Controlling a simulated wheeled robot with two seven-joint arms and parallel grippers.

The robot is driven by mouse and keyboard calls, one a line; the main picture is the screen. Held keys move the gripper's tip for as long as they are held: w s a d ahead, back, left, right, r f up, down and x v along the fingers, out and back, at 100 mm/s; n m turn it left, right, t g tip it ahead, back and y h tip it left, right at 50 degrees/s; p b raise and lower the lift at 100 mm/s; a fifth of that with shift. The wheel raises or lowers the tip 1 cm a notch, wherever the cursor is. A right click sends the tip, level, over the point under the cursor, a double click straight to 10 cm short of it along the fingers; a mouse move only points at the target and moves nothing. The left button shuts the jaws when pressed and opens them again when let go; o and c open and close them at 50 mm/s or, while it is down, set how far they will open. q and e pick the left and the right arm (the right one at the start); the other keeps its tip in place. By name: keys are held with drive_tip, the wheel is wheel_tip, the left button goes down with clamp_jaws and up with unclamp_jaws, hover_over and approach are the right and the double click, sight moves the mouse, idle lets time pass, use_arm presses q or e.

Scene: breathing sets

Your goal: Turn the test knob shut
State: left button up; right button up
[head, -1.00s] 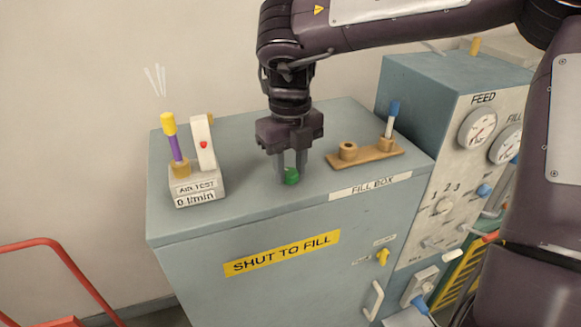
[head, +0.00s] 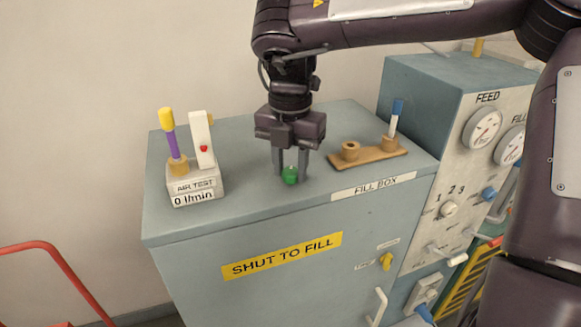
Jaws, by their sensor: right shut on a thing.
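A small green knob (head: 290,176) sits on the top of the grey-blue fill box (head: 240,227), near its front edge. My right gripper (head: 290,172) points straight down with its fingers on either side of the green knob, shut on it. The knob's back and upper parts are partly hidden by the fingers. To the left stands the air test stand (head: 195,189), reading "0 l/min". It bears a purple tube with a yellow top (head: 172,135) and a white upright gauge with a red ball (head: 202,138). My left gripper is not in view.
A wooden rack (head: 367,158) with a blue-topped white stick (head: 394,119) stands right of my gripper. The feed panel (head: 470,165) with gauges and knobs is further right. A red rail (head: 50,262) is at lower left. The box top between stand and gripper is clear.

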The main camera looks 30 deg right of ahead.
drive_tip(key=m+b, duration=0.1)
drive_tip(key=m, duration=0.3)
drive_tip(key=shift+f+m, duration=0.1)
drive_tip(key=shift+m, duration=0.3)
drive_tip(key=m+b, duration=0.1)
drive_tip(key=m, duration=0.2)
drive_tip(key=shift+w+m, duration=0.1)
drive_tip(key=shift+m, duration=0.2)
drive_tip(key=m+b, duration=0.1)
drive_tip(key=m, duration=0.2)
drive_tip(key=shift+m, duration=0.3)
drive_tip(key=m+b, duration=0.1)
drive_tip(key=m, duration=0.2)
drive_tip(key=shift+m, duration=0.3)
drive_tip(key=m, duration=0.3)
drive_tip(key=shift+m+b, duration=0.3)
drive_tip(key=m, duration=0.3)
drive_tip(key=shift+d+m, duration=0.1)
drive_tip(key=shift+m, duration=0.2)
drive_tip(key=m, duration=0.3)
drive_tip(key=shift+m, duration=2.3)
